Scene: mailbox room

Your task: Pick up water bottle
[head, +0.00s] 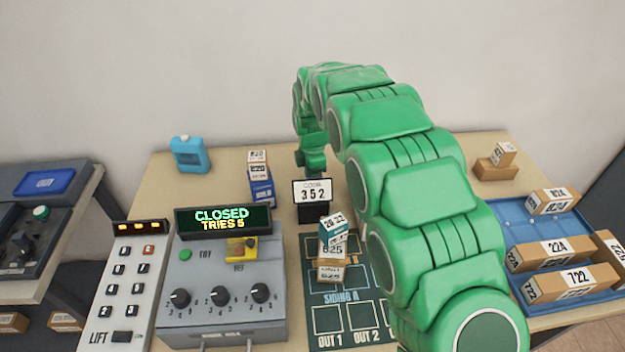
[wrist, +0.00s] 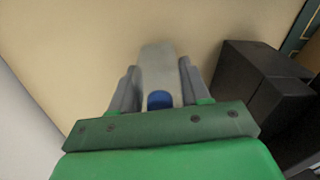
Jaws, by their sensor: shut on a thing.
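In the wrist view, my gripper (wrist: 158,80) has its two grey fingers closed on the sides of a pale grey, long thing with a round blue end, which I take to be the water bottle (wrist: 160,100). The blue end faces the camera and the pale body reaches away between the fingers over the tan table. I cannot tell whether it touches the table. In the head view, the green end of my arm hangs over the back of the table, and the bottle and fingertips are not clearly visible there.
A dark block (wrist: 255,85) stands close right of my gripper. A code sign (head: 312,192) and stacked boxes (head: 333,245) stand near my arm. A blue jug (head: 190,154), a control panel (head: 225,295) and a blue tray of boxes (head: 512,217) lie around.

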